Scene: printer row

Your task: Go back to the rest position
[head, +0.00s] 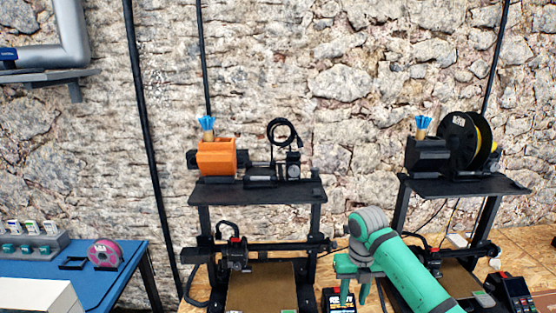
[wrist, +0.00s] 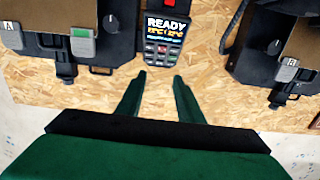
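My gripper (head: 361,288) is at the end of my green arm, in the lower right of the head view, in front of the printer row. In the wrist view its two green fingers (wrist: 159,82) stand apart with nothing between them, above the wooden bench top. Just beyond the fingertips is a black control box (wrist: 164,42) with a lit screen reading "READY" and several buttons. The fingers look apart from it. The head view shows this box (head: 339,300) beside my gripper.
A left printer (head: 258,249) and a right printer (head: 455,268) stand on the wooden bench, with shelves above them holding an orange box (head: 216,157) and a black spool (head: 460,140). A blue table (head: 120,262) is at left. Bare bench (wrist: 205,92) lies around the fingers.

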